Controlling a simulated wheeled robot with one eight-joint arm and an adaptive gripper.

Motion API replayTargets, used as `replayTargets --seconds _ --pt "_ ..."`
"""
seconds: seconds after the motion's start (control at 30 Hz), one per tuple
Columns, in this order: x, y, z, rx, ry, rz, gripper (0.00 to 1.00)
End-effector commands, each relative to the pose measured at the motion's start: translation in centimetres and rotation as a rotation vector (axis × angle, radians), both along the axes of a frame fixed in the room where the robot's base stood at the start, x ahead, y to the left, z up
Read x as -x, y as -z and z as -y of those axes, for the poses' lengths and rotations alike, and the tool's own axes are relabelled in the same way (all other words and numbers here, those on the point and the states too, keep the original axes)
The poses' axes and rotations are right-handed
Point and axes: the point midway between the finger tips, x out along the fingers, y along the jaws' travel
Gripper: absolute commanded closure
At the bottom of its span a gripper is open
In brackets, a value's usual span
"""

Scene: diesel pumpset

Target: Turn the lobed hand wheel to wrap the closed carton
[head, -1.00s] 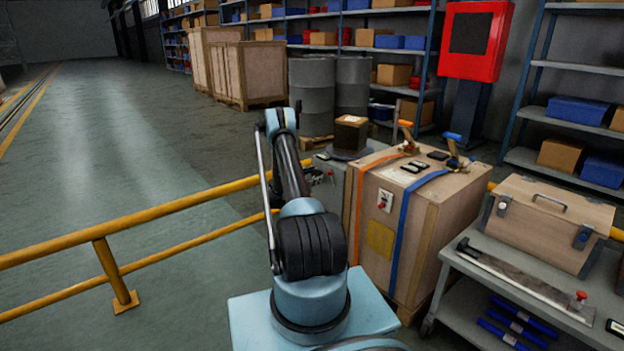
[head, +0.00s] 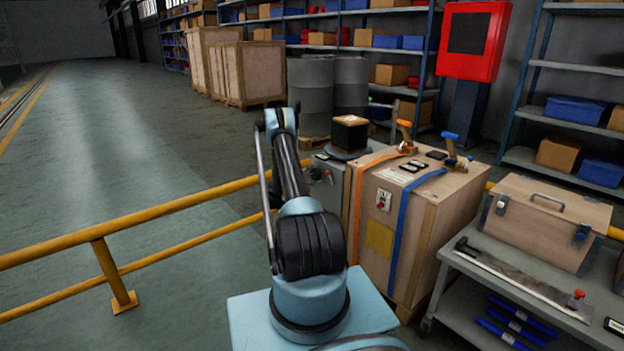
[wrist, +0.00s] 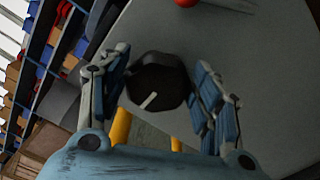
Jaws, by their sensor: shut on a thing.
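The lobed hand wheel (wrist: 157,82) is a black knob with a white pointer mark in the wrist view. My gripper (wrist: 160,88) has one finger pad on each side of it and is shut on it. The pointer mark slants toward the lower left. The closed carton (head: 349,133) stands upright on a dark round turntable (head: 346,154) in the head view. Its top is tan and its visible side is dark; I cannot tell whether that is film or shade. My arm hides part of the grey machine top, and the hand wheel is not clear in the head view.
A large wooden crate (head: 413,220) with orange and blue straps stands close right of my arm. A yellow rail (head: 150,212) runs across the left and behind my arm. A grey cart (head: 460,266) with a wooden box (head: 550,220) is at the right.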

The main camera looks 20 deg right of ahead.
Motion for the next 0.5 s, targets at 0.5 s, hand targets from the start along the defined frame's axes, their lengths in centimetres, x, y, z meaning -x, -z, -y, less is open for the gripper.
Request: replayTargets --seconds 0.5 --pt "0.05 0.44 0.08 -0.025 0.001 0.047 0.66"
